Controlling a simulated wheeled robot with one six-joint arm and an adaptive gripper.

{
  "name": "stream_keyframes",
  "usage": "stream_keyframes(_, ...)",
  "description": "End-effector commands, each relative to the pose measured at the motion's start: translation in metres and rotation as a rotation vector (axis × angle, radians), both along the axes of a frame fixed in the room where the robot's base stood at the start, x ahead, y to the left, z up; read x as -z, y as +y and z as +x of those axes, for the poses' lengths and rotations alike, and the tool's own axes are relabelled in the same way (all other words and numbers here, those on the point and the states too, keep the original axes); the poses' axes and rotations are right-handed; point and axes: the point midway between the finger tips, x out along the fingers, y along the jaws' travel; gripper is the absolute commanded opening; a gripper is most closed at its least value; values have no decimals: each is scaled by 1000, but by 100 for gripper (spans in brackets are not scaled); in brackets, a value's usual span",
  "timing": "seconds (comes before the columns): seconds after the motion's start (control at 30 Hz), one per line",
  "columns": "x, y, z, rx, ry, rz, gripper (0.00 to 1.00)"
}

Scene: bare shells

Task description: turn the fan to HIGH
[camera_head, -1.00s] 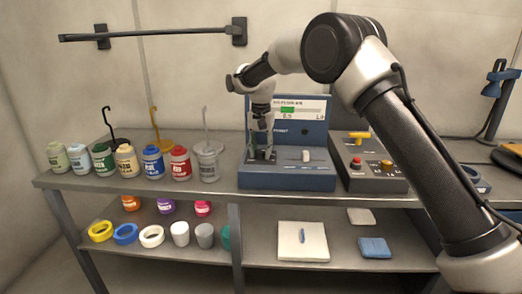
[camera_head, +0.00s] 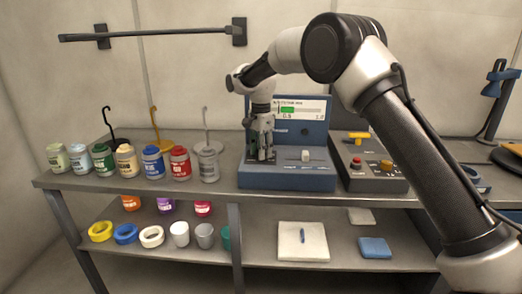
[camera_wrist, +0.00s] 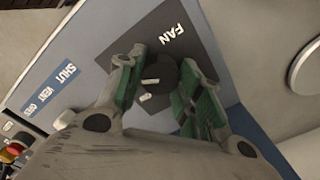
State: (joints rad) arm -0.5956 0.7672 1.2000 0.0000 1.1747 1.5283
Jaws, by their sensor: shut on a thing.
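The fan control is a dark round knob (camera_wrist: 162,80) with white marks, on a dark grey plate lettered FAN (camera_wrist: 172,36) in the wrist view. My gripper (camera_wrist: 163,92) has its green-padded fingers on either side of the knob and is shut on it. In the head view my gripper (camera_head: 262,152) points down at the left part of the blue control console (camera_head: 285,180) and hides the knob. No HIGH mark shows, and I cannot tell the knob's setting.
A white slider (camera_head: 305,155) sits right of my gripper; its label in the wrist view reads SHUT, VENT, OPEN (camera_wrist: 55,88). A grey box (camera_head: 375,180) with a red button and yellow handle stands to the right. A lidded grey jar (camera_head: 208,163) stands close on the left.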

Motion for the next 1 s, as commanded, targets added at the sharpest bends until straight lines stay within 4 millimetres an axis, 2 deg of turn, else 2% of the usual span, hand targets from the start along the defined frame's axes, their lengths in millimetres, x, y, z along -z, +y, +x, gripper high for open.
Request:
stream_keyframes(0.57, -1, 0, 0, 34, -2, 1, 11)
stream_keyframes(0.6, -1, 0, 0, 34, -2, 1, 39)
stream_keyframes(0.7, 0, 0, 0, 33, -2, 1, 57)
stream_keyframes(1.0, 0, 0, 0, 33, -1, 1, 58)
